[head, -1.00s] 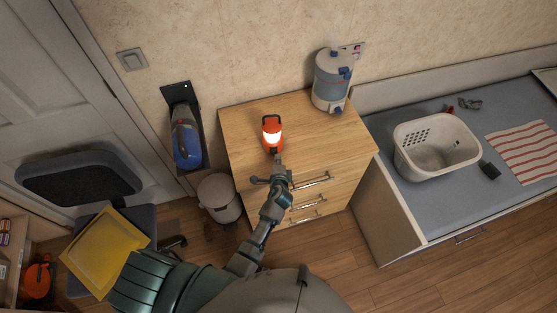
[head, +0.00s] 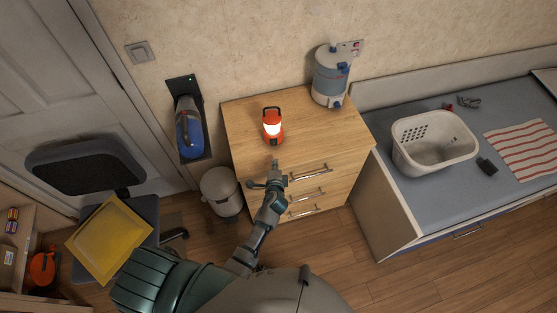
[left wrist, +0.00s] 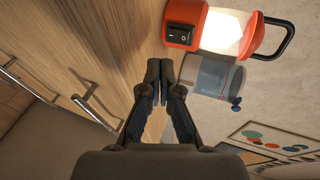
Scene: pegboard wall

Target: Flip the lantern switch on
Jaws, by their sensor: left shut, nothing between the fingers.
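The orange lantern (head: 272,138) stands upright on the wooden drawer unit, and its lamp section glows bright white. In the left wrist view the lantern (left wrist: 222,30) is at the top right, with a dark handle. Its black rocker switch (left wrist: 181,37) with white marks is on the orange base. My left gripper (head: 275,163) is shut and empty, at the front edge of the drawer unit, apart from the lantern. In the left wrist view its fingertips (left wrist: 160,68) are together, below and left of the switch. My right gripper is not in view.
The drawer unit's top (head: 318,132) is mostly clear. A blue-and-white water dispenser (head: 330,80) stands at its back right. A white basket (head: 434,141) sits on the grey counter to the right. A bin (head: 220,192) stands left of the drawers, below a wall-mounted handheld vacuum (head: 188,130).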

